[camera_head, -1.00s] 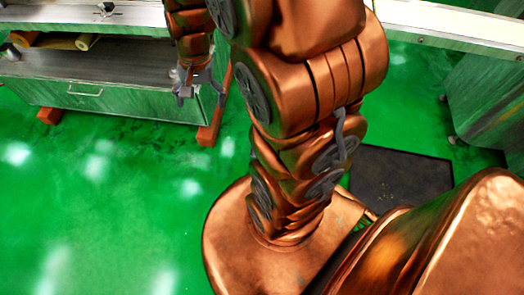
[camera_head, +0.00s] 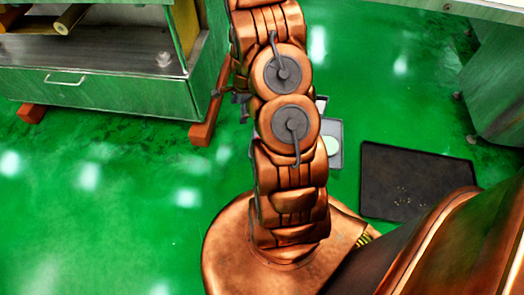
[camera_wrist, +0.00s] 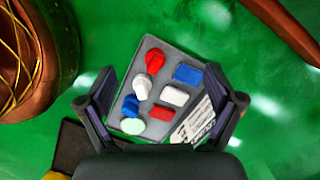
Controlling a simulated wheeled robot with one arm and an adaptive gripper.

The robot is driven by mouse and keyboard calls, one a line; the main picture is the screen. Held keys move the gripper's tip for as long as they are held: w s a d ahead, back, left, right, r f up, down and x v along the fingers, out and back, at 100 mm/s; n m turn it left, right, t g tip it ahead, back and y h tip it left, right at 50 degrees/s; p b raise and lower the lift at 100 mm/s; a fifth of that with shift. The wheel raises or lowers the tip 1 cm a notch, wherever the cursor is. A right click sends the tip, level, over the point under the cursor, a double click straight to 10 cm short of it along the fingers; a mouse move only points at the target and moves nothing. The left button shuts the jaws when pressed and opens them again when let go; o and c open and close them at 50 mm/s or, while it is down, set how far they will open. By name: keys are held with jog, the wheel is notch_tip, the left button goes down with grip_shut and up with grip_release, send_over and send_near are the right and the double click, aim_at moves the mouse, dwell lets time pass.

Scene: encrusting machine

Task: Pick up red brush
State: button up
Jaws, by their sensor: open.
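In the wrist view a grey tray (camera_wrist: 190,56) lies below my gripper (camera_wrist: 166,106). It holds two red items, one rounded at the upper left (camera_wrist: 155,61) and one blockier near the lower middle (camera_wrist: 162,113); I cannot tell which is the red brush. Blue, white and pale green items lie among them, with white striped pieces (camera_wrist: 198,120) at the lower right. My gripper is open and empty, its fingers on either side of the tray in the picture, apart from the items. In the head view my arm hides the gripper and most of the tray (camera_head: 336,163).
A metal cabinet (camera_head: 110,94) with a drawer handle stands at the left on orange feet (camera_head: 203,130). A dark mat (camera_head: 410,180) lies on the green floor at the right. A grey-green unit (camera_head: 500,85) stands at the far right. Floor at the lower left is clear.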

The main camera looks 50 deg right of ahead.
jog(key=s+d+f+m+b, duration=0.1)
jog(key=d+f+m+b, duration=0.1)
jog(key=f, duration=0.5)
jog(key=s+d+f+m+b, duration=0.2)
jog(key=d+f, duration=0.1)
jog(key=f, duration=0.4)
jog(key=s+d+f+m+b, duration=0.1)
jog(key=d+f+m+b, duration=0.1)
jog(key=f, duration=0.5)
jog(key=shift+s+d+f+h, duration=0.2)
jog(key=shift+s+d+h, duration=0.05)
jog(key=shift+s+h, duration=0.15)
jog(key=shift+w+f+b, duration=0.2)
jog(key=shift+f+b, duration=1.85)
jog(key=shift+f, duration=1.9)
